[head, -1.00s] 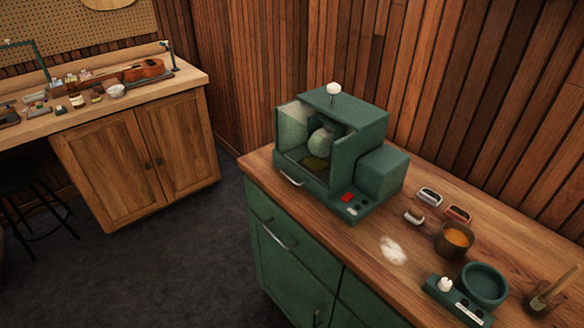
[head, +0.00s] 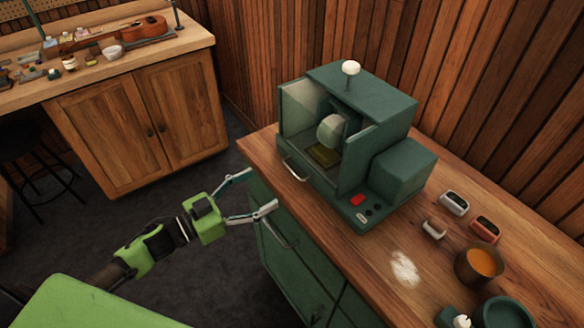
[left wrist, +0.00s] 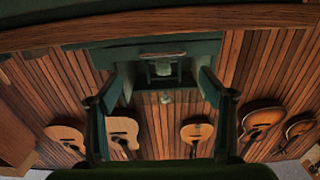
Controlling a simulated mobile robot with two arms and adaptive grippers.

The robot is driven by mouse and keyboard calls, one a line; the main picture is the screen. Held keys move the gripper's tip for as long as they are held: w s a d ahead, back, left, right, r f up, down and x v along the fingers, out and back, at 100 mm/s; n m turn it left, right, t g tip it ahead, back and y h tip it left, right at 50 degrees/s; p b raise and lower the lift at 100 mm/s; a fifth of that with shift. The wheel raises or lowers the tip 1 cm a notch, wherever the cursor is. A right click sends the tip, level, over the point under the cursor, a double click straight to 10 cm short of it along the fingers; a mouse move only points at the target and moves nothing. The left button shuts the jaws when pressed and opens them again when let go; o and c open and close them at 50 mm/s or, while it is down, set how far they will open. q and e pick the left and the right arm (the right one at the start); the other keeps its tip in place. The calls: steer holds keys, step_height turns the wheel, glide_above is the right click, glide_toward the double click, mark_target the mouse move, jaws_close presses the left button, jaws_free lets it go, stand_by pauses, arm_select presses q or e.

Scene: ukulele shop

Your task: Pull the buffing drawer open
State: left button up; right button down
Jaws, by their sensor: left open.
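The green cabinet (head: 318,262) has a top drawer with a curved metal bar handle (head: 278,236), under the buffing machine; its front looks flush and shut. The green buffing machine (head: 400,178) stands on the counter above, with a second metal handle (head: 295,171) low on its front. My left gripper (head: 262,190) is open and empty, with two spread fingers, in front of the cabinet by the counter edge. One finger overlaps the drawer handle area in the picture; I cannot tell whether it touches. In the left wrist view, the fingers (left wrist: 161,90) frame the machine, seen upside down.
The wooden counter (head: 345,225) carries a white powder patch (head: 404,268), a cup of orange liquid (head: 481,264), small blocks and a green dish (head: 508,314). A workbench (head: 130,72) with a ukulele (head: 130,34) and a stool (head: 35,150) stand left. Floor between is clear.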

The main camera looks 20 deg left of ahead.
mark_target(292, 170)
arm_select(q)
steer(key=p+x, duration=0.1)
steer(key=x, duration=0.8)
steer(key=shift+w+d+p, duration=0.15)
steer(key=shift+w+p, duration=0.2)
steer(key=shift+w, duration=0.05)
steer(key=shift+w+d+f, duration=0.1)
steer(key=shift+w+d, duration=0.2)
steer(key=shift+w, duration=0.2)
arm_select(e)
steer(key=shift+w+r, duration=0.85)
steer(key=shift+r, duration=0.3)
steer(key=shift+s, duration=0.1)
